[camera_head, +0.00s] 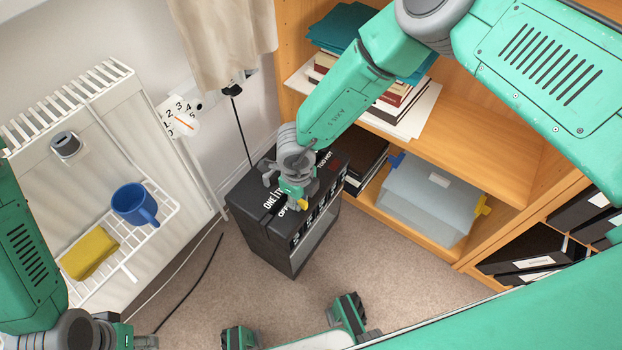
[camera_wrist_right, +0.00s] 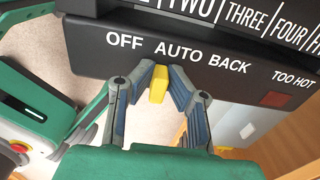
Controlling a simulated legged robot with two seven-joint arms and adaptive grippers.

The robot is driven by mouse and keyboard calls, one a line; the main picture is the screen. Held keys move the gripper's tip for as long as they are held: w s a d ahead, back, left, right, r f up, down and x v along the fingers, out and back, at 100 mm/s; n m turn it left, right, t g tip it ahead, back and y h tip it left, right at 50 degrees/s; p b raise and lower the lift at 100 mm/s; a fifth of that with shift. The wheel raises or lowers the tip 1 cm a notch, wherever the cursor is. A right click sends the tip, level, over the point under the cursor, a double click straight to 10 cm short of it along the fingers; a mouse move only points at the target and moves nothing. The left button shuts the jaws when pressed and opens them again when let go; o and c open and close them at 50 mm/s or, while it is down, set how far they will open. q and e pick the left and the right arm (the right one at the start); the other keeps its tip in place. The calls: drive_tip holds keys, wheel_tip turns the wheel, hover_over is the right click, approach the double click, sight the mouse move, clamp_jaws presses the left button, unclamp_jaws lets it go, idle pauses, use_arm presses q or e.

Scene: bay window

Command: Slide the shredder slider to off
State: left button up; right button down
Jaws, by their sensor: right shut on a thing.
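The black shredder (camera_head: 272,236) stands on the carpet in the middle of the head view, with white lettering on its top. The right wrist view shows its dark control panel (camera_wrist_right: 92,48) with OFF, AUTO and BACK in a row. The yellow slider (camera_wrist_right: 158,84) sits by the panel's edge, close to the AUTO label and a little toward OFF. My right gripper (camera_head: 300,200) is over the shredder's top, its fingers shut on the slider. My left gripper (camera_head: 128,338) is at the lower left edge, partly cut off, apart from the shredder.
A wooden shelf (camera_head: 470,160) with books and a grey bin (camera_head: 425,205) stands right of the shredder. A white radiator (camera_head: 95,115) is at the left, with a blue mug (camera_head: 134,203) and yellow sponge (camera_head: 90,253) on its rack. Cables run along the wall and floor. Carpet in front is mostly clear.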

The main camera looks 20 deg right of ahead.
sight(290, 216)
drive_tip(key=s+a+p, duration=0.1)
drive_tip(key=s+a, duration=0.1)
drive_tip(key=a, duration=0.1)
drive_tip(key=shift+s, duration=0.3)
drive_tip(key=c, duration=1.6)
unclamp_jaws()
drive_tip(key=shift+o, duration=0.2)
drive_tip(key=shift+w+r, duration=0.1)
drive_tip(key=shift+r, duration=0.15)
wheel_tip(290, 216, up, 11)
drive_tip(key=shift+r, duration=0.15)
